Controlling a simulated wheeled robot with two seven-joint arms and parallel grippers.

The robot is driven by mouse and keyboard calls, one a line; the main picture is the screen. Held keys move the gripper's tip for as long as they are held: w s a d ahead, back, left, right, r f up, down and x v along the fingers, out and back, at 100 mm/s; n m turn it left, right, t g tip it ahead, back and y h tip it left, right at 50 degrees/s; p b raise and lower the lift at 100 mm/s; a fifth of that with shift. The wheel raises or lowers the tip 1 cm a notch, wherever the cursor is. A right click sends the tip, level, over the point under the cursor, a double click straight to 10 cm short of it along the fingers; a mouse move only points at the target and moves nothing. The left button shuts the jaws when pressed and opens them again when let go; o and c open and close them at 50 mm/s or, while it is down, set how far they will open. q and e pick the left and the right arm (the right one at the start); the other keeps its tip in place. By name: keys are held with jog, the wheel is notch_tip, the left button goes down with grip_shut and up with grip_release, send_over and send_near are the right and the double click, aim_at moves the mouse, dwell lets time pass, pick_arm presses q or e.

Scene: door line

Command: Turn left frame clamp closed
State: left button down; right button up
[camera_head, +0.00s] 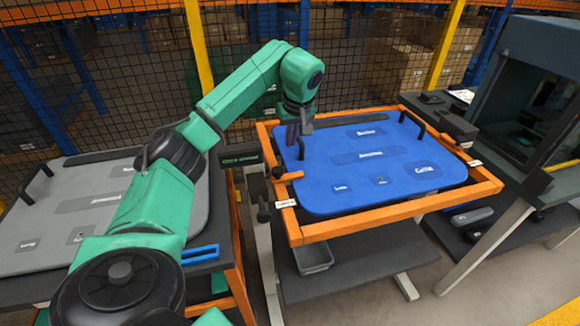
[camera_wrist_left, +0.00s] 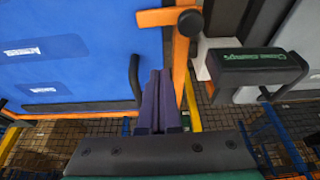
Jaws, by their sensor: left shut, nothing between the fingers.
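A blue door panel (camera_head: 350,185) lies in an orange frame (camera_head: 400,208) on a stand. The left frame clamp (camera_head: 291,177) is on the frame's left side, an orange bar with a dark pivot. Its bar points inward over the panel's left edge; the wrist view shows this bar (camera_wrist_left: 160,17) crossing onto the blue. My left gripper (camera_head: 296,133) points down near the panel's far left corner, beyond the clamp. In the wrist view its purple fingers (camera_wrist_left: 160,75) are together and empty, apart from the clamp. My right gripper is out of view.
A dark sign box (camera_wrist_left: 255,62) stands just left of the frame in the head view. A black panel handle (camera_wrist_left: 135,80) is close to my left fingers. A grey panel (camera_head: 60,220) lies at left.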

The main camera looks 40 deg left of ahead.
aim_at(294, 172)
pick_arm(q)
jog(key=p+x, duration=0.1)
jog(key=x, duration=0.8)
jog(key=shift+p, duration=0.3)
jog(key=d, duration=0.1)
jog(key=s+d+p, duration=0.1)
jog(key=d, duration=0.1)
jog(key=shift+s+p, duration=0.3)
jog(key=shift+p, duration=0.05)
jog(key=shift+s+d, duration=0.15)
jog(key=shift+d, duration=0.1)
jog(key=shift+s+d+m, duration=0.15)
jog(key=shift+d+m, duration=0.2)
jog(key=shift+m, duration=0.05)
jog(key=shift+f, duration=0.15)
